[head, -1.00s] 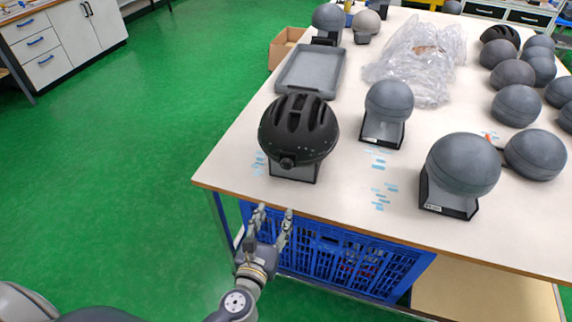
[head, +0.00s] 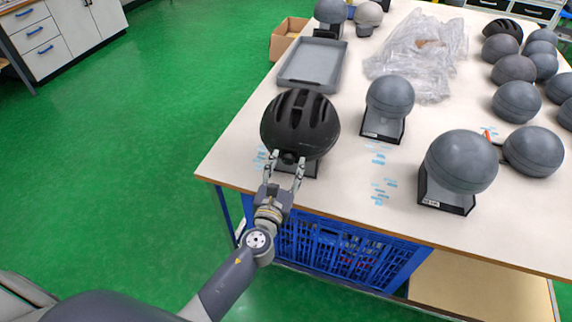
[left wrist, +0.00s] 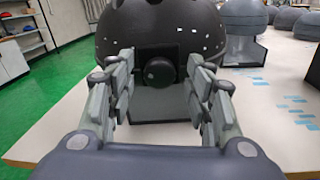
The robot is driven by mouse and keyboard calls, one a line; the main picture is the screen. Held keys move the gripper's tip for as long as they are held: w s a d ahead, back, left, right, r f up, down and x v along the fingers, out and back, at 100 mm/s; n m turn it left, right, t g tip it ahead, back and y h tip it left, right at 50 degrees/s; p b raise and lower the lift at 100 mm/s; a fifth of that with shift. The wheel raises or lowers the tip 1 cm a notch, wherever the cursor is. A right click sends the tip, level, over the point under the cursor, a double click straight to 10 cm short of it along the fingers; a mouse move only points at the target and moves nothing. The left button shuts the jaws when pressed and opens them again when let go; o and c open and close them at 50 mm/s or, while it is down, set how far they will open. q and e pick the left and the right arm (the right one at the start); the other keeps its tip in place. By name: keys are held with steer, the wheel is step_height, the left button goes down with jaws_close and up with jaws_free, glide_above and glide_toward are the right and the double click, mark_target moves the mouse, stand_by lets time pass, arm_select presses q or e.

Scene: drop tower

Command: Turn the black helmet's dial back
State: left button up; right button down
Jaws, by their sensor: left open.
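The black helmet (head: 299,122) sits on a dark stand near the table's front left edge. It fills the top of the left wrist view (left wrist: 160,30). Its dial (left wrist: 159,72) is a round black knob at the lower rim, facing my left gripper. My left gripper (head: 286,160) is open, its fingers pointing at the dial. In the left wrist view the dial shows between and beyond the two fingers, and I see no finger clearly touching it. In the head view the fingers partly hide the dial and stand. My right gripper is not in view.
The white table (head: 345,185) holds several grey head forms, one on a stand (head: 389,97) right of the helmet. A grey tray (head: 311,65) and clear plastic wrap (head: 420,50) lie behind. A blue crate (head: 345,250) sits below the tabletop.

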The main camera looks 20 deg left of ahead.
arm_select(q)
steer(key=c, duration=0.9)
steer(key=shift+c, duration=0.9)
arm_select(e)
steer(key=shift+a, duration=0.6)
arm_select(q)
steer(key=shift+n, duration=0.4)
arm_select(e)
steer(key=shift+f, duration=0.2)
arm_select(q)
steer(key=n+b, duration=0.2)
steer(key=n, duration=0.2)
steer(key=shift+a+f+n, duration=0.1)
steer(key=shift+n, duration=0.2)
steer(key=n+b, duration=0.2)
steer(key=n, duration=0.3)
steer(key=n+b, duration=0.1)
steer(key=n, duration=0.4)
steer(key=shift+n+h+b, duration=0.3)
steer(key=shift+n+b, duration=0.3)
steer(key=shift+n, duration=2)
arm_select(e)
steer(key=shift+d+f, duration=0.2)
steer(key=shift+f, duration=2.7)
